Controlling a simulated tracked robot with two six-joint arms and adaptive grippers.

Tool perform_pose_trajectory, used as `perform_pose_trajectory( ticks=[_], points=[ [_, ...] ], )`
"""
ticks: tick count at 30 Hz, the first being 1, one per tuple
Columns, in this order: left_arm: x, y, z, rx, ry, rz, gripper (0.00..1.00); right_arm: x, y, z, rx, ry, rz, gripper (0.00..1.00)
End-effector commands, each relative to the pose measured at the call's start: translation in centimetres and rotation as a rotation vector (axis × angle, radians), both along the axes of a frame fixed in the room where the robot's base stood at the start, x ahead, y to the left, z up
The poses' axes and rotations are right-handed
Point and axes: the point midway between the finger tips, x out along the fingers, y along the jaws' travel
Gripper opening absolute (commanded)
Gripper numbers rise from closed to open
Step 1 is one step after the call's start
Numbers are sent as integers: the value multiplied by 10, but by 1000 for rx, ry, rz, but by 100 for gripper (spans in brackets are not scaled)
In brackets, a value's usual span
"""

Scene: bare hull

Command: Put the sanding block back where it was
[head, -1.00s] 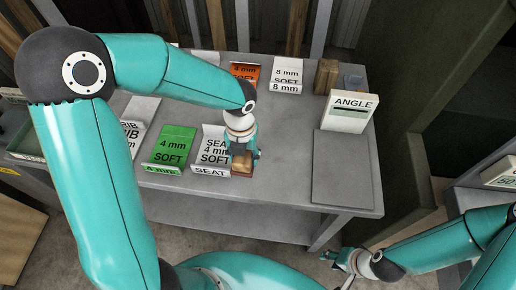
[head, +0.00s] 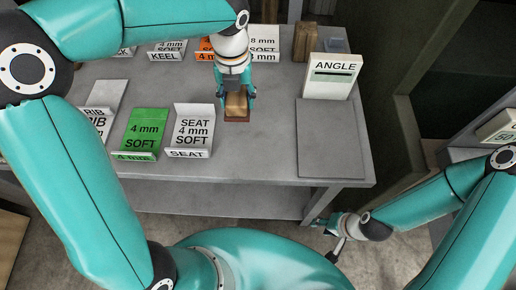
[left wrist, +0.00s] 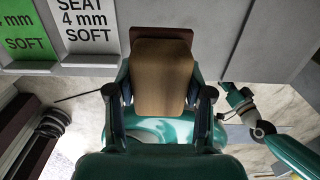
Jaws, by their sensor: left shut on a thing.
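The sanding block (head: 236,106) is a tan wooden block with a dark brown base. My left gripper (head: 236,93) is shut on it, one finger on each side. In the head view it is behind and to the right of the white SEAT 4 mm SOFT stand (head: 194,129). The left wrist view shows the block (left wrist: 162,80) upright between the fingers (left wrist: 160,110); whether its base touches the table is unclear. My right gripper (head: 328,222) is low beyond the table's front edge, too small to tell its state.
The grey table (head: 255,170) has a green 4 mm SOFT stand (head: 142,130), a RIB stand (head: 98,110), KEEL (head: 165,50), orange (head: 206,48) and 8 mm SOFT (head: 264,45) stands. An ANGLE box (head: 329,78) and grey mat (head: 331,138) are right.

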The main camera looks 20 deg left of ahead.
Motion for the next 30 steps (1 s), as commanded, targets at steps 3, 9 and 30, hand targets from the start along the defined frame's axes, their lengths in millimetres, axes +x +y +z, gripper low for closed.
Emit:
perform_pose_trajectory(
  ticks=[3,9,30],
  points=[
    [4,-21,24,-4,-13,1,24,0,0,-35,0,0,0,40],
    [-8,-39,59,-1,-3,-5,24,0,0,-51,0,0,0,40],
    [-10,-39,-82,2,3,-5,24,0,0,-60,0,0,0,40]
  ],
)
